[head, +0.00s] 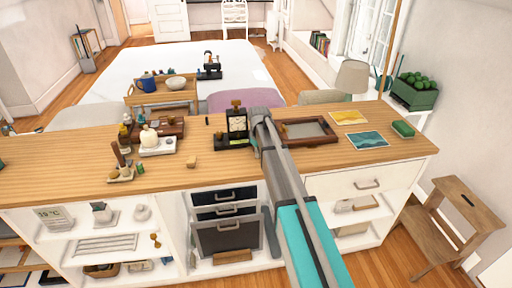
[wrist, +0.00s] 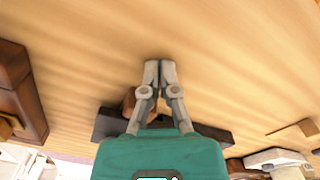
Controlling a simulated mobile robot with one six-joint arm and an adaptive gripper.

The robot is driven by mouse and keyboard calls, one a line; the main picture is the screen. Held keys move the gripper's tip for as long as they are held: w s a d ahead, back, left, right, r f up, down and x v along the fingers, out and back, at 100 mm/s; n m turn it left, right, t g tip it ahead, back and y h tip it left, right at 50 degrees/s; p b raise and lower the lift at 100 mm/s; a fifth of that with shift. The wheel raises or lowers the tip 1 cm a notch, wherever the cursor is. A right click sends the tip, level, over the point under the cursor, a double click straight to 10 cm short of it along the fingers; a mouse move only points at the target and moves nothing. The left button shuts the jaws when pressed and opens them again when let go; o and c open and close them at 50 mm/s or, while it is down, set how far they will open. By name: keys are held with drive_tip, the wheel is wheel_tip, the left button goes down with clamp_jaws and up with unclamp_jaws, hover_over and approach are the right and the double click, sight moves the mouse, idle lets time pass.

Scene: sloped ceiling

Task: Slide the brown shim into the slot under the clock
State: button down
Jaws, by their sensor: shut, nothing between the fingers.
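The black clock (head: 237,122) stands on a dark base near the back middle of the wooden counter, just left of my arm. Its base (wrist: 108,124) shows behind my fingers in the wrist view, and the slot cannot be made out. A small tan-brown piece (head: 191,162), which looks like the shim, lies on the counter to the front left of the clock. It seems to show at the right edge of the wrist view (wrist: 300,130). My gripper (wrist: 160,66) is shut and empty over bare wood beside the clock. My own arm hides the fingers in the head view.
A brown framed tray (head: 307,132) lies right of my arm, with picture cards (head: 367,140) and a green box (head: 402,129) farther right. A white dish with a jar (head: 157,145) stands left of the clock. The front middle of the counter is mostly clear.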

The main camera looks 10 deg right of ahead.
drive_tip(key=shift+r+p, duration=0.15)
drive_tip(key=shift+p, duration=0.15)
drive_tip(key=shift+r, duration=0.15)
drive_tip(key=shift+s+r+p, duration=0.45)
drive_tip(key=shift+r+p, duration=0.6)
drive_tip(key=shift+p, duration=0.05)
drive_tip(key=shift+s+r+p, duration=0.45)
drive_tip(key=shift+r+p, duration=0.55)
drive_tip(key=shift+p, duration=0.05)
drive_tip(key=shift+s+r+p, duration=0.45)
drive_tip(key=shift+r+p, duration=0.6)
drive_tip(key=shift+p, duration=0.05)
drive_tip(key=s+m, duration=0.6)
drive_tip(key=s, duration=2)
drive_tip(key=shift+s, duration=0.2)
drive_tip(key=w+r+n+p, duration=0.2)
drive_tip(key=w+n, duration=0.4)
drive_tip(key=w, duration=2.2)
drive_tip(key=shift+r, duration=0.2)
